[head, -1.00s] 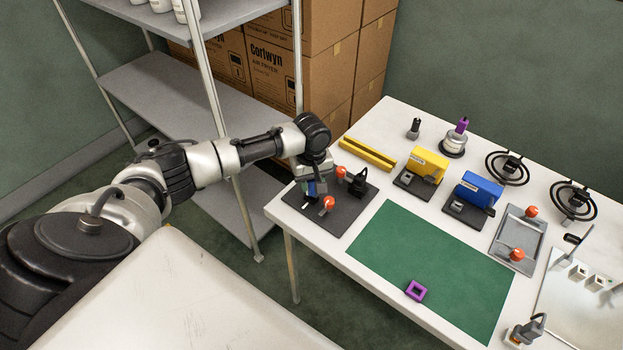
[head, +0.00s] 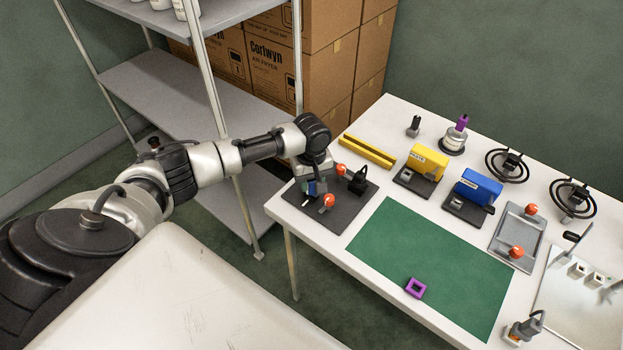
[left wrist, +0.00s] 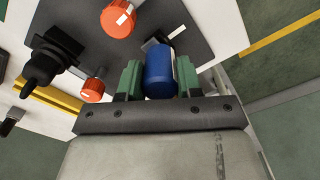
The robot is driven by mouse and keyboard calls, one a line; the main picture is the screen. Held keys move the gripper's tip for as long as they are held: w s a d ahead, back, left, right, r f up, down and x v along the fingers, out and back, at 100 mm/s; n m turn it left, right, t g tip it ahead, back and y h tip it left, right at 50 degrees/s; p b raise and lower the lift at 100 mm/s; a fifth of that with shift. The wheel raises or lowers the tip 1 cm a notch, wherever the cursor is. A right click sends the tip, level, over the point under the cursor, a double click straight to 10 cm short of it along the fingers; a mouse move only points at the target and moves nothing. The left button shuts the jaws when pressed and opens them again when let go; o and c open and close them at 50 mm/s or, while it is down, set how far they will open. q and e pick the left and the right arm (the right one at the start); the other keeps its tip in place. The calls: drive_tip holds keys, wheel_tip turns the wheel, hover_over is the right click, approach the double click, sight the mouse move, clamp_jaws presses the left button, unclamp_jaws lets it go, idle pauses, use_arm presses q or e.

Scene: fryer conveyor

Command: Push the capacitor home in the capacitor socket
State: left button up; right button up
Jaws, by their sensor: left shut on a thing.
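The capacitor is a blue cylinder (left wrist: 159,72) in the left wrist view, between the two green fingers of my left gripper (left wrist: 160,80). The gripper is shut on it. In the head view my left gripper (head: 314,186) is low over the dark board (head: 338,215) at the table's left corner, and only a little blue shows there. The capacitor's far end points at the board. The capacitor socket is not clearly visible, so I cannot tell how deep the capacitor sits. My right gripper is not in view.
Two orange knobs (left wrist: 118,18) (left wrist: 93,90) and a black switch-like part (left wrist: 52,58) stand on the board close to the gripper. A yellow block (head: 428,162) and a blue block (head: 477,188) stand farther right. The green mat (head: 430,260) is mostly clear, with a purple square ring (head: 415,288).

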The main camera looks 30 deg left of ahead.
use_arm(q)
drive_tip(key=shift+f, duration=0.65)
drive_tip(key=o, duration=1.1)
drive_tip(key=shift+r, duration=0.2)
drive_tip(key=shift+r+p, duration=2.9)
drive_tip(key=shift+p, duration=0.5)
